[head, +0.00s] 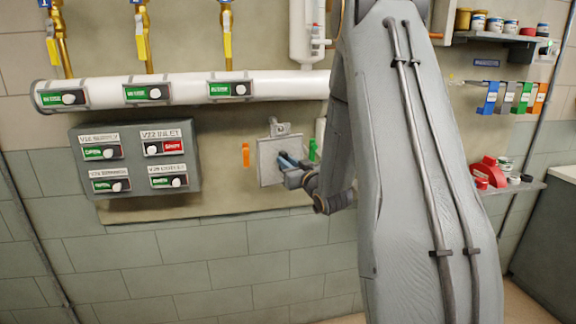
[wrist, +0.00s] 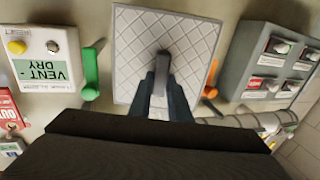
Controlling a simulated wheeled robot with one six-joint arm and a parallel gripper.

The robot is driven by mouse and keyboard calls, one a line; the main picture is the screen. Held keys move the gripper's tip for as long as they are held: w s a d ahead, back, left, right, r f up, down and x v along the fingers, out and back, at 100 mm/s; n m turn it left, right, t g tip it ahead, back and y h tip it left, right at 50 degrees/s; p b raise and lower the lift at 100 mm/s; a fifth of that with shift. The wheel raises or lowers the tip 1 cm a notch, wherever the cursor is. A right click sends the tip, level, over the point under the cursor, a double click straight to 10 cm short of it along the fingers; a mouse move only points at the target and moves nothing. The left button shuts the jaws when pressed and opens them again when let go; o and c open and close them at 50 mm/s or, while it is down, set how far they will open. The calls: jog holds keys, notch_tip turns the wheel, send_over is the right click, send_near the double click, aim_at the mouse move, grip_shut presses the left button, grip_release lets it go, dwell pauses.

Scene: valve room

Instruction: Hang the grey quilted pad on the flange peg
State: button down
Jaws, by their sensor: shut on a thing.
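The grey quilted pad (head: 270,168) is upright in front of the beige wall panel, and a small grey tab (head: 284,128) stands up from its top edge. In the wrist view the pad (wrist: 135,48) shows its diamond stitching, with a grey grip piece (wrist: 160,88) at its middle. My gripper (head: 288,161) is shut on that piece; its dark fingers (wrist: 163,82) lie on both sides of it. A small grey part (head: 272,122), perhaps the flange peg, shows at the tab. I cannot tell whether the tab is on it.
An orange handle (head: 246,155) is left of the pad and a green handle (head: 312,149) right of it. A grey switch box (head: 135,157) hangs farther left. A white pipe (head: 185,88) runs above. In the wrist view a VENT-DRY box (wrist: 45,58) is beside the green handle.

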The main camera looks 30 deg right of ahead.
jog(key=shift+w+d+f, duration=0.1)
jog(key=shift+w+d, duration=0.05)
jog(key=shift+w, duration=0.45)
jog(key=shift+w+d, duration=0.15)
jog(key=shift+w, duration=0.4)
jog(key=shift+w+d+f+b, duration=0.15)
jog(key=shift+w+f+b, duration=0.2)
jog(key=shift+w+b, duration=0.35)
jog(key=shift+f, duration=0.1)
jog(key=c, duration=1.6)
grip_release()
jog(key=shift+d, duration=0.1)
jog(key=shift+o, duration=0.4)
jog(key=shift+f, duration=0.1)
